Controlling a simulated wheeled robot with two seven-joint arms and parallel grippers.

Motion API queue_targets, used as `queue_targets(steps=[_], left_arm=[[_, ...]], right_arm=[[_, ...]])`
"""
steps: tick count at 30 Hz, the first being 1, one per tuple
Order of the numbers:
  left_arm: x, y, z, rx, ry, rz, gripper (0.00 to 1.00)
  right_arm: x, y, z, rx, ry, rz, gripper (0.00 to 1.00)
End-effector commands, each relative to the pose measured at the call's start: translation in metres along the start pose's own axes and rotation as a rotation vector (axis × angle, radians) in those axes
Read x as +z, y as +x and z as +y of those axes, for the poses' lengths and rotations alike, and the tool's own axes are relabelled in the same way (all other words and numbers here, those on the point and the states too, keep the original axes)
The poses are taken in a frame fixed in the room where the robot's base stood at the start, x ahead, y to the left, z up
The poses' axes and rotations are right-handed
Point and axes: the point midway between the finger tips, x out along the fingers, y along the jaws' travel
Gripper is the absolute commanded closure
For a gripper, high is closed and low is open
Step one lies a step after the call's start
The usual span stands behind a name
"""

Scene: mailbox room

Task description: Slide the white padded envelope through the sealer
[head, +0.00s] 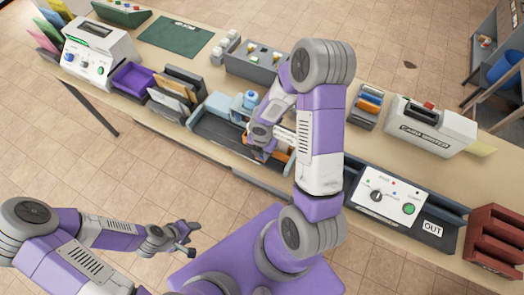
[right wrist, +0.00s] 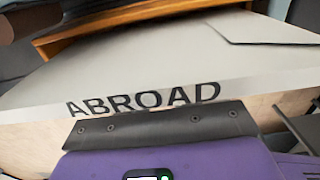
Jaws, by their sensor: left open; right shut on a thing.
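A pale flat thing lettered ABROAD (right wrist: 150,70), which looks like the white padded envelope, fills the right wrist view, with a flap-like line at its right. My right gripper (head: 262,142) is shut on it over the dark tray area in the middle of the table; the arm hides most of it in the head view. The grey machine with a knob, a green button and an OUT label (head: 388,196), which looks like the sealer, lies at the right front, partly behind my right arm. My left gripper (head: 183,240) is open and empty, off the table's front.
A dark tray (head: 222,137), grey folders (head: 178,95) and a purple bin (head: 133,80) stand left of my right gripper. A card machine (head: 430,127) stands behind the OUT machine. A red-brown rack (head: 494,240) stands at the far right. An orange edge (right wrist: 140,14) borders the pale thing.

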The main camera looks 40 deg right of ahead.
Motion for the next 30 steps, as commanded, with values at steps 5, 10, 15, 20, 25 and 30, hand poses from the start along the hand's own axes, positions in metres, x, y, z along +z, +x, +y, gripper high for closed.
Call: queue_targets(steps=[5,10,15,20,25,30], left_arm=[[0.0,0.0,0.0,0.0,0.0,0.0,0.45],[0.0,0.0,0.0,0.0,0.0,0.0,0.45],[0.0,0.0,0.0,0.0,0.0,0.0,0.45],[0.0,-0.005,0.002,0.0,0.0,0.0,0.45],[0.001,-0.017,0.006,0.0,0.0,0.0,0.45],[0.001,-0.024,0.009,0.0,0.0,0.0,0.45]], right_arm=[[0.001,0.0,-0.004,-0.01,0.002,-0.001,0.6],[0.001,0.0,-0.004,-0.008,0.002,-0.001,0.45],[0.001,0.0,-0.003,-0.007,0.002,0.0,0.45],[0.001,-0.011,-0.002,-0.005,0.002,-0.001,0.45],[0.002,-0.041,-0.003,-0.003,0.005,-0.003,0.45],[0.001,-0.066,-0.003,-0.005,0.004,-0.002,0.45]])
